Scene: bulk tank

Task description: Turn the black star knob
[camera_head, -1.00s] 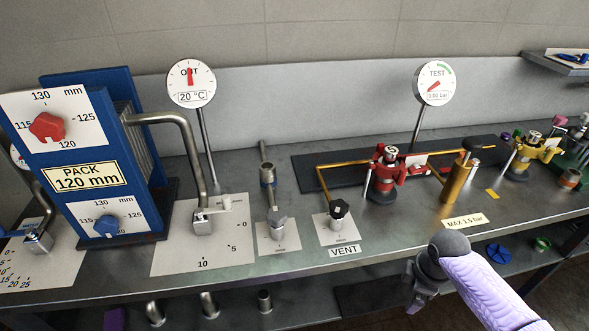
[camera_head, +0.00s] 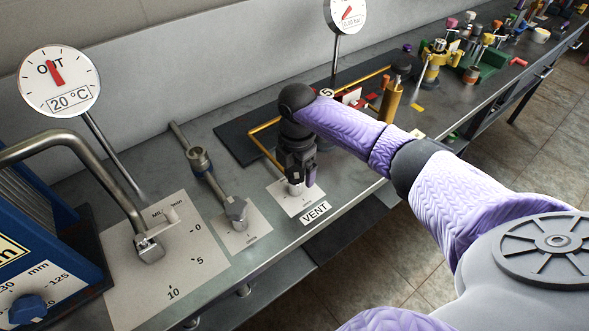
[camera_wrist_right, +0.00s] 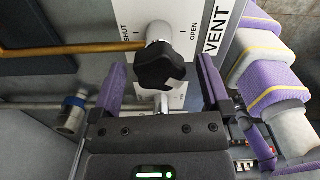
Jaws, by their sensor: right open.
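The black star knob (camera_wrist_right: 162,68) shows in the right wrist view, on a pale stem beside a plate marked SHUT and OPEN and the VENT label (camera_wrist_right: 217,30). My right gripper (camera_wrist_right: 160,80) is open, with one finger on each side of the knob. A gap shows between the knob and each finger, so it is not gripped. My left gripper is not in view.
A brass pipe (camera_head: 266,133) runs close behind the gripper. The bench's front edge lies just in front of VENT.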

